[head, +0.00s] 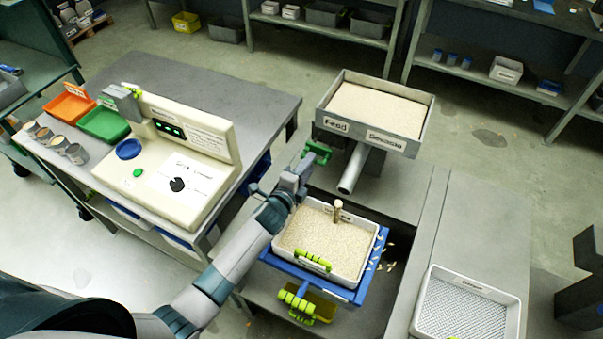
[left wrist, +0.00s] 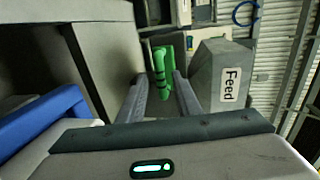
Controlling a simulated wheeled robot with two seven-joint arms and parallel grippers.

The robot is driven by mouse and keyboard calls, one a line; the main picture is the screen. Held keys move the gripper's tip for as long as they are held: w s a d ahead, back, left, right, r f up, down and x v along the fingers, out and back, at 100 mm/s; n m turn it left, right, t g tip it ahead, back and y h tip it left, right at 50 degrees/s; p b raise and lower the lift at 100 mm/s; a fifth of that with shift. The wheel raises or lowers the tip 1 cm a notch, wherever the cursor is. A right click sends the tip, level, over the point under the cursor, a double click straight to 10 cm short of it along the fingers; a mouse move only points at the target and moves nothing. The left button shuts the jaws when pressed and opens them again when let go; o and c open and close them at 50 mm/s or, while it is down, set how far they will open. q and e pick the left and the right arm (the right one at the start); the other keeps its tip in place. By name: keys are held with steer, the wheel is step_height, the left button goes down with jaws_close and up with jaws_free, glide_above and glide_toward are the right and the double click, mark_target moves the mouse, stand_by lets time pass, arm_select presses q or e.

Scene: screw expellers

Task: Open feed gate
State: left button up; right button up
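The feed hopper (head: 376,110) is a grey bin full of pale seed with a "Feed" label and a spout pointing down to the front. A green gate handle (head: 316,152) sticks out at its left side. My left gripper (head: 300,168) is just in front of and below this handle. In the left wrist view the two fingers (left wrist: 160,100) are apart, with the green handle (left wrist: 162,75) ahead between them. The gripper is open and empty; I cannot tell whether a finger touches the handle. My right gripper is not in view.
A white tray of seed (head: 322,243) with a wooden scoop-like piece sits on a blue frame (head: 352,296) below the spout. A control console (head: 170,165) stands left on a table. A perforated white tray (head: 465,305) lies at right. A few seeds are spilled beside the blue frame.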

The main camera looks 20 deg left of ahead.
arm_select(q)
steer(key=b+v, duration=0.3)
steer(key=v, duration=1.4)
steer(key=shift+s, duration=0.25)
steer(key=shift+r, duration=0.15)
